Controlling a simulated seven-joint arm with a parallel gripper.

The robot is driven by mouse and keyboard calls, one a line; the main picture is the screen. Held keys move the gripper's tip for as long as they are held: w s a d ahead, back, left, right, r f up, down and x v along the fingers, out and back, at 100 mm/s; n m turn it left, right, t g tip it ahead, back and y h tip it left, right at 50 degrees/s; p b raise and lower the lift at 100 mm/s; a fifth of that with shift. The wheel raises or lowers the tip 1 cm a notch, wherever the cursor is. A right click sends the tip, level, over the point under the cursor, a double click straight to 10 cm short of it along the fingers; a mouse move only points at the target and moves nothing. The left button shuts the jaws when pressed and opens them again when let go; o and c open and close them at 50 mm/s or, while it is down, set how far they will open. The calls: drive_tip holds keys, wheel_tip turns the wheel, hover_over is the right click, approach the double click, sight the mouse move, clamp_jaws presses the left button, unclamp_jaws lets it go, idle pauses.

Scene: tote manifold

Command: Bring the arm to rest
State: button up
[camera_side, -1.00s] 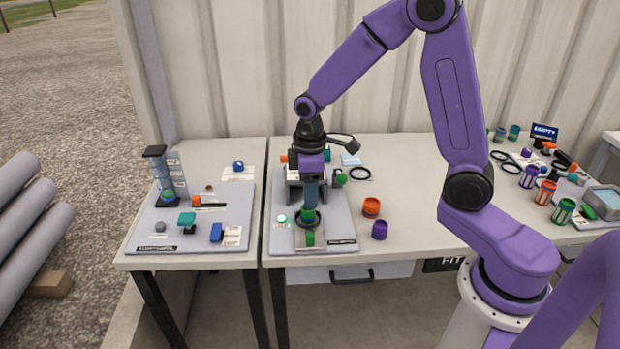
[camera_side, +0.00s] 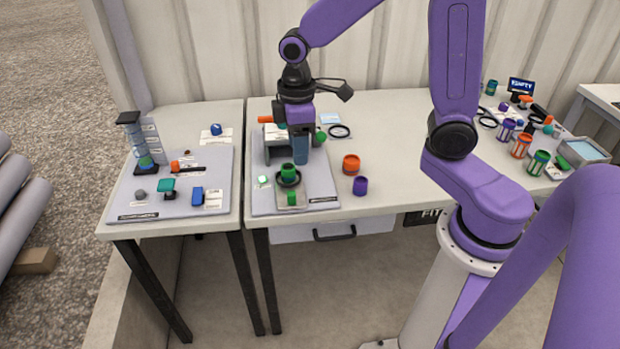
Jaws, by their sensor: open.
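My gripper (camera_side: 300,160) is above the grey board on the middle table, pointing down. It is behind and slightly right of a green cylindrical part (camera_side: 288,171) and apart from it. The jaws are empty as far as I can see, but the fingertips are small in the picture. The green part stands in a dark ring (camera_side: 287,178) on a light plate near the front of the board (camera_side: 322,188).
An orange cup (camera_side: 351,164) and a purple cup (camera_side: 360,186) stand right of the board. A black ring (camera_side: 339,131) lies behind. A second board (camera_side: 219,161) with a clear column (camera_side: 140,145) is on the left table. Several striped cylinders and a tray (camera_side: 583,152) are at the right.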

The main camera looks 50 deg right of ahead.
drive_tip(key=s+d+r+n, duration=0.1)
drive_tip(key=s+r+n, duration=0.1)
drive_tip(key=s, duration=1.9)
drive_tip(key=shift+r+n, duration=0.3)
drive_tip(key=shift+n, duration=0.1)
